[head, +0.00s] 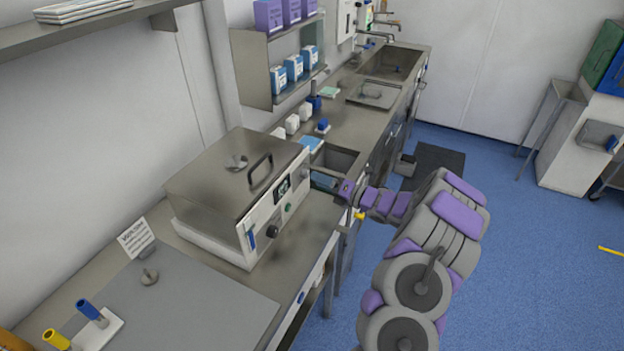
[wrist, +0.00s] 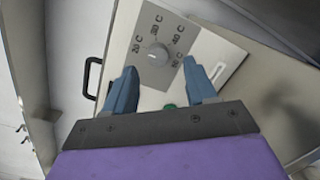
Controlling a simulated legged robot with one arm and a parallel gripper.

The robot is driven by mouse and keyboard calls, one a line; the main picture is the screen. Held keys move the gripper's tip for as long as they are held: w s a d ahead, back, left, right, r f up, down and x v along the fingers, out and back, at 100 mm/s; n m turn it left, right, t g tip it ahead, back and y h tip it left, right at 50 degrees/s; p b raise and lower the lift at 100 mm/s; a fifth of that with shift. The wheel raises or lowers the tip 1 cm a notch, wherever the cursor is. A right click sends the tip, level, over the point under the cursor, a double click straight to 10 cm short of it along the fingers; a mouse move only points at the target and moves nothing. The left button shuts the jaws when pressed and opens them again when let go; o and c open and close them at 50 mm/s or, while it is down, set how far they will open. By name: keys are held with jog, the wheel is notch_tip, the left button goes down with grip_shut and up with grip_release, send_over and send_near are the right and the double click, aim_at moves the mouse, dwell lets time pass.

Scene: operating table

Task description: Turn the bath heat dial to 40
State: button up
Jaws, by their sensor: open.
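The bath (head: 215,185) is a steel box with a lidded top and a pale front panel on the left counter. Its heat dial (wrist: 157,55) is a round grey knob on a grey plate in the wrist view. Marks around it read 20 C, 30 C and 40 C, with another blurred mark at lower right. I cannot tell which mark the knob points to. My gripper (wrist: 160,78) is open, its two blue-grey fingers pointing at the plate, either side of and just below the knob. In the head view my gripper (head: 322,180) is at the panel's far end.
A black lid handle (head: 260,170) stands on the bath. The panel also has a dark knob (head: 273,231) and a small display (head: 283,187). A sink (head: 340,160) is cut into the counter beyond. The blue floor (head: 510,230) at right is largely open.

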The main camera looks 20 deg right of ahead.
aim_at(307, 176)
jog(key=shift+x, duration=1.9)
grip_shut()
